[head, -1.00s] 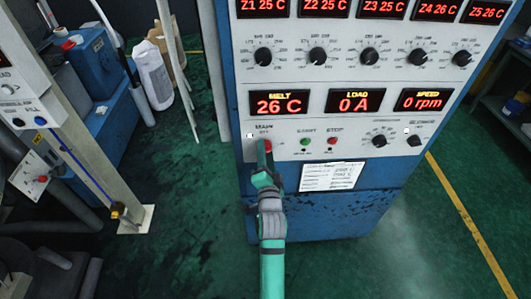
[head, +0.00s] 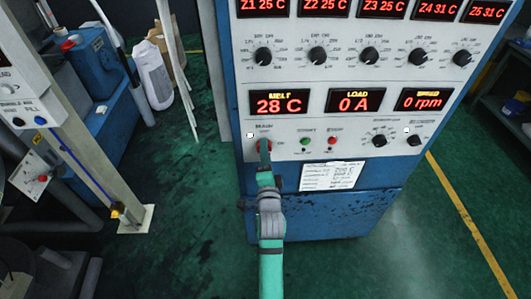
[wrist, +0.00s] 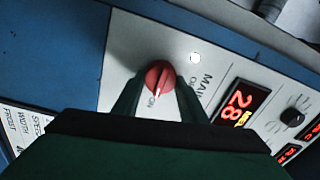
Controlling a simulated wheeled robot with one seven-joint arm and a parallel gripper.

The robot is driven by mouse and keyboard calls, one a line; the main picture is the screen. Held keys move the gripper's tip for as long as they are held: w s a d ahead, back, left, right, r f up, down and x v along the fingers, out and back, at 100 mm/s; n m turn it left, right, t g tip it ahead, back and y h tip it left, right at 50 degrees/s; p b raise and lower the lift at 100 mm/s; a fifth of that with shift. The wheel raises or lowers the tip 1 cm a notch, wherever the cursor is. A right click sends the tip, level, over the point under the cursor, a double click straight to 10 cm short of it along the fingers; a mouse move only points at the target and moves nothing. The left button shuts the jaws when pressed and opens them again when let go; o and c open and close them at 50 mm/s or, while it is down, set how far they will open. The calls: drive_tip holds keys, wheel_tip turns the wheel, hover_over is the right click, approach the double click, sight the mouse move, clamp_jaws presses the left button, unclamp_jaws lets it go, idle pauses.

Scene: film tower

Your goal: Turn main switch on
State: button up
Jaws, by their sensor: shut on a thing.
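The main switch is a red rotary knob (wrist: 161,74) on the white panel of the blue control cabinet. In the wrist view its white pointer line points down toward the printed ON label. My gripper (wrist: 157,88) has one finger on each side of the knob and is shut on it. A small white lamp (wrist: 195,57) beside the switch looks bright.
The cabinet's MELT display (head: 282,102) reads 28 C; LOAD and SPEED read zero. Green start (head: 305,141) and red stop (head: 332,140) buttons sit right of the switch. A pale post (head: 100,130) stands at left. Green floor is open on both sides of the cabinet.

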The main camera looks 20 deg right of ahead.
drive_tip(key=o, duration=1.1)
drive_tip(key=shift+c, duration=0.2)
drive_tip(key=shift+s, duration=0.1)
drive_tip(key=v, duration=1)
drive_tip(key=shift+s, duration=0.35)
drive_tip(key=shift+a+f, duration=0.1)
drive_tip(key=shift+a, duration=0.05)
drive_tip(key=s+a+f+n+y, duration=0.1)
drive_tip(key=s+a+f+n, duration=0.3)
drive_tip(key=s, duration=0.4)
drive_tip(key=s+a+f+n+g+y, duration=0.1)
drive_tip(key=s+a+f+n, duration=0.2)
drive_tip(key=s+a+n, duration=0.35)
drive_tip(key=s+a+f+n+y, duration=0.2)
drive_tip(key=s+a+f+n, duration=0.1)
drive_tip(key=s, duration=0.7)
drive_tip(key=s+a+r+n, duration=0.1)
drive_tip(key=s+n, duration=0.1)
drive_tip(key=s, duration=0.3)
drive_tip(key=s+a+r+n+g+y, duration=0.1)
drive_tip(key=s+a+n, duration=0.1)
drive_tip(key=s, duration=0.3)
drive_tip(key=shift+a+n, duration=0.3)
drive_tip(key=shift+n, duration=0.55)
